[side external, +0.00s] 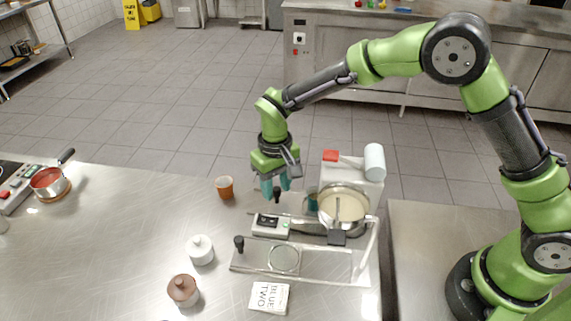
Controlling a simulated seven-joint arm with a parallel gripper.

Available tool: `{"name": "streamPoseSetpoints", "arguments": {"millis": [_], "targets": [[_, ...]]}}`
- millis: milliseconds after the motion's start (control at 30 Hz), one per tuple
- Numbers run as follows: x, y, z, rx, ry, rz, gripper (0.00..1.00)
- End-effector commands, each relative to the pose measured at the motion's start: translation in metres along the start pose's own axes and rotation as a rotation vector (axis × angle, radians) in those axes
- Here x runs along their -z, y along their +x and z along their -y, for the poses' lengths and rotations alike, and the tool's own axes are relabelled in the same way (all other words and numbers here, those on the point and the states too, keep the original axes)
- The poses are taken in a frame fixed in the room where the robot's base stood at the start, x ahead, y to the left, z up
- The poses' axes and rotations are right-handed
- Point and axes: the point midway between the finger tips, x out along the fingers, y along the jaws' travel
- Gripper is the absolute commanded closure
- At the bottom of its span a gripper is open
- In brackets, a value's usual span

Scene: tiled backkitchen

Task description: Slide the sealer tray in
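The sealer (271,225) stands on the steel counter, with a small control panel on its front left and a bent metal frame on its right. Its flat metal tray (257,257) lies out in front, with a round opening (285,260) and a black knob (239,244) at its left end. My gripper (276,186) is above and behind the control panel, pointing down, its teal fingers apart. A second black knob (277,196) shows just below and between the fingertips; I cannot tell whether they touch it. My gripper is clear of the tray.
The counter's left middle is clear.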

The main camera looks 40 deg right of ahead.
Motion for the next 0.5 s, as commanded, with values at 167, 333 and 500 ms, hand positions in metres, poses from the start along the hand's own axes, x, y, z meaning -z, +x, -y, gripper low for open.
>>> {"name": "streamPoseSetpoints", "arguments": {"millis": [167, 333, 500], "targets": [[-0.001, 0.001, 0.000, -0.001, -0.001, 0.002, 0.52], [-0.001, -0.001, 0.000, 0.000, -0.001, 0.002, 0.52], [0.000, -0.018, 0.000, 0.000, -0.002, -0.002, 0.52]]}}
